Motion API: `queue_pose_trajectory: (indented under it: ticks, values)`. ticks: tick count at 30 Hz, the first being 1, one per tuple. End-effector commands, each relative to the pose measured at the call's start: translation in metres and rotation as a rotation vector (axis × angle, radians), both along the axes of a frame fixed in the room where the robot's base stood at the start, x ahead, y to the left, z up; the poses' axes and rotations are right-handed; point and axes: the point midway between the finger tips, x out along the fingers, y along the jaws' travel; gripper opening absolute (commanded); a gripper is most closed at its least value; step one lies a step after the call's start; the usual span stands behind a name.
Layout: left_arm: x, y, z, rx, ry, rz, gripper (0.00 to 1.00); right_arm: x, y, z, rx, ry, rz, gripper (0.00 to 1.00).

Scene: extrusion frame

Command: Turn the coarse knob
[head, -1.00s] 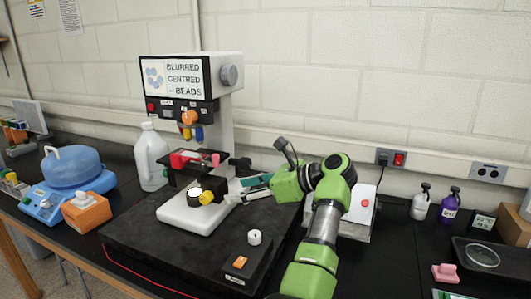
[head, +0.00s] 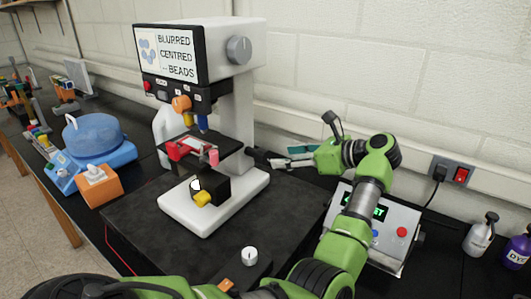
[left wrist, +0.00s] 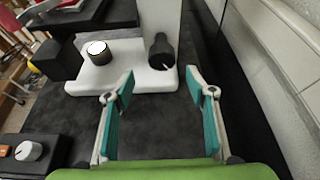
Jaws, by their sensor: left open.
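The white microscope (head: 233,110) stands on a dark mat. The black side knob (head: 256,158), which I take for the coarse knob, sticks out from the right of its column. The knob shows ahead in the left wrist view (left wrist: 162,52), with a pale mark on it. My left gripper (head: 277,161) is right of the knob at about its height. It also shows in the left wrist view (left wrist: 160,82). Its teal fingers are apart and empty, and the knob lies just beyond the gap between the tips. My right gripper is not in view.
The microscope's screen (head: 175,56) reads "BLURRED CENTRED BEADS". A grey knob (head: 239,50) is on its head. A red slide holder (head: 190,148) is on the stage. A small box with a white knob (head: 250,255) lies in front.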

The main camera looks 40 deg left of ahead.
Motion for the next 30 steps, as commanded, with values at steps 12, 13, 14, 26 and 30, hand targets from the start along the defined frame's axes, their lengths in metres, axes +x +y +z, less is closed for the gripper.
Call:
queue_pose_trajectory:
  ticks: [12, 13, 14, 26, 30]
  values:
    - [-0.008, 0.073, -0.027, 0.002, 0.002, 0.001, 0.51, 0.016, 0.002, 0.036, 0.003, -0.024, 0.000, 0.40]
    - [-0.008, 0.075, -0.028, 0.002, 0.001, 0.000, 0.51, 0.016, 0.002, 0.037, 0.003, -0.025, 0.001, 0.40]
    - [-0.008, 0.078, -0.030, 0.002, 0.001, 0.000, 0.51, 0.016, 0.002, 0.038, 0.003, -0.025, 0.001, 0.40]
    - [-0.009, 0.084, -0.035, 0.000, 0.001, -0.001, 0.51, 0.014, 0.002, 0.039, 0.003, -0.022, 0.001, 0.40]
    - [-0.009, 0.084, -0.035, 0.000, 0.001, -0.001, 0.17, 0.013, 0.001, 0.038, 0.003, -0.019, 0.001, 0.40]
